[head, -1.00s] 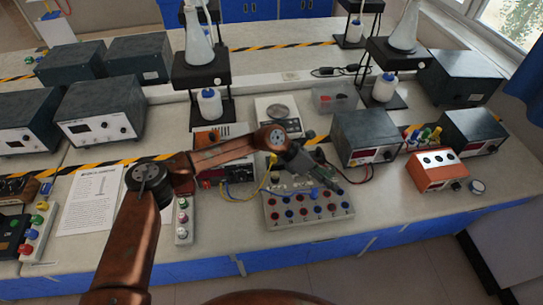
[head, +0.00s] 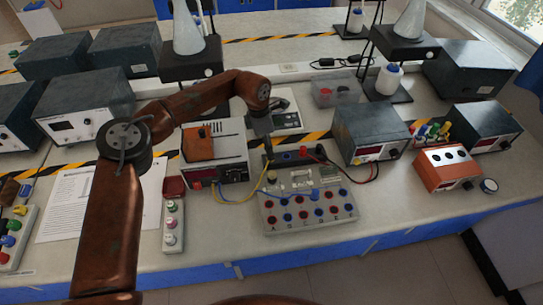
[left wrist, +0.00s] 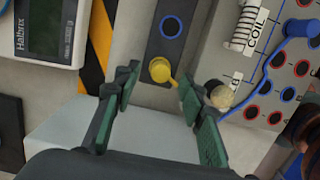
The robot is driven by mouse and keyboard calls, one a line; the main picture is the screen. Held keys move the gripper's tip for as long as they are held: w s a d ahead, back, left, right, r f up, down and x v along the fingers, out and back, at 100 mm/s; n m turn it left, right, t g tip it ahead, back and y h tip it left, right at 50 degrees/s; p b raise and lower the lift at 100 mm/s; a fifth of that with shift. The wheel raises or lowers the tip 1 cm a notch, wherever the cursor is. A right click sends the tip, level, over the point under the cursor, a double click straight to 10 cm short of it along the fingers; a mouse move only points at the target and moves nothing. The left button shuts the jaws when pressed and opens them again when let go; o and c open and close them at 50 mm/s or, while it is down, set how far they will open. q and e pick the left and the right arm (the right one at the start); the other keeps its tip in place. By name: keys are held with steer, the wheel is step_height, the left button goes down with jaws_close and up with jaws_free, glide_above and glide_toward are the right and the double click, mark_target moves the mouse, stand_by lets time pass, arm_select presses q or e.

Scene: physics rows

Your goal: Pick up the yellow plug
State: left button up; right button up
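Whether the fingertips are level with the plug in height I cannot tell. My right gripper is out of view.
A meter box with an orange panel (head: 214,155) stands left of the gripper. A grey power supply (head: 371,132) stands to the right. A blue cable (left wrist: 268,70) curves over the board. A white Halbrix device (left wrist: 50,32) lies nearby.

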arm_select(q)
steer(key=f, duration=0.3)
steer(key=shift+w+d+f+b, duration=0.15)
steer(key=shift+d+f+b, duration=0.1)
steer(key=shift+f+b, duration=0.1)
steer(key=shift+r, duration=0.1)
steer(key=shift+c, duration=0.5)
jaws_close()
